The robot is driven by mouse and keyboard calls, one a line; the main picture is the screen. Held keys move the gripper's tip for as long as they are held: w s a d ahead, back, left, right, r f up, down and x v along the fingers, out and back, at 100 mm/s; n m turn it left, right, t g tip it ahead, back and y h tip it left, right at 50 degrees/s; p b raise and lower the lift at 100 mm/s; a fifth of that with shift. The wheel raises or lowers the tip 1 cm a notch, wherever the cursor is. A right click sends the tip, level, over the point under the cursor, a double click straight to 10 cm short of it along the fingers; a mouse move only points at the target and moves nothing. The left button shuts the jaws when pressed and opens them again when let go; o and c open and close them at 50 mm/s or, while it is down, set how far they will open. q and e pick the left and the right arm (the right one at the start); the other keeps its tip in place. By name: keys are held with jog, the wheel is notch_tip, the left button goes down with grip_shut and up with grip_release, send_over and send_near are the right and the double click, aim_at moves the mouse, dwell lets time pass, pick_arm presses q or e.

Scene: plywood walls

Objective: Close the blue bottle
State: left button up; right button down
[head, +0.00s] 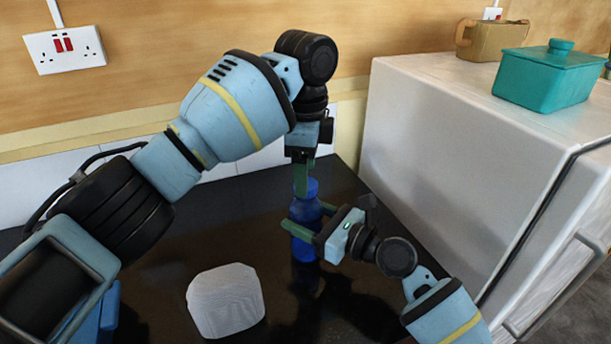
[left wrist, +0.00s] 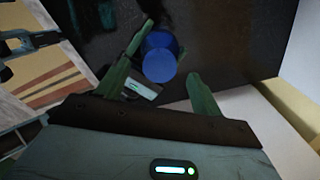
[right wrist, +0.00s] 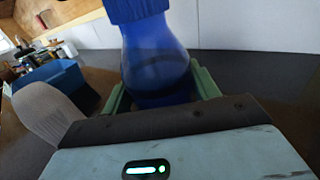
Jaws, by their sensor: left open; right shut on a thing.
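The blue bottle (head: 304,247) stands upright on the black countertop. Its ribbed blue cap (right wrist: 137,9) sits on top of the neck; I cannot tell how tightly. My right gripper (head: 305,226) is shut on the bottle's body from the side, with a green finger on each side in the right wrist view (right wrist: 160,85). My left gripper (head: 303,186) points down from above at the cap, its fingers open. In the left wrist view the round cap top (left wrist: 160,66) lies between the spread fingers, closer to the left one. The bottle's lower body is partly hidden by my right gripper.
A pale rounded block (head: 226,301) stands on the counter left of the bottle. A white appliance (head: 430,140) rises to the right, with a teal lidded dish (head: 545,85) and a brown container (head: 492,42) on top. A wall socket (head: 65,50) is at the back left.

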aim_at(320, 224)
pick_arm(q)
notch_tip(320, 224, up, 10)
dwell(0.4)
pick_arm(e)
jog(key=shift+c, duration=1.6)
grip_release()
jog(key=shift+v, duration=3.9)
pick_arm(q)
jog(key=shift+f, duration=0.1)
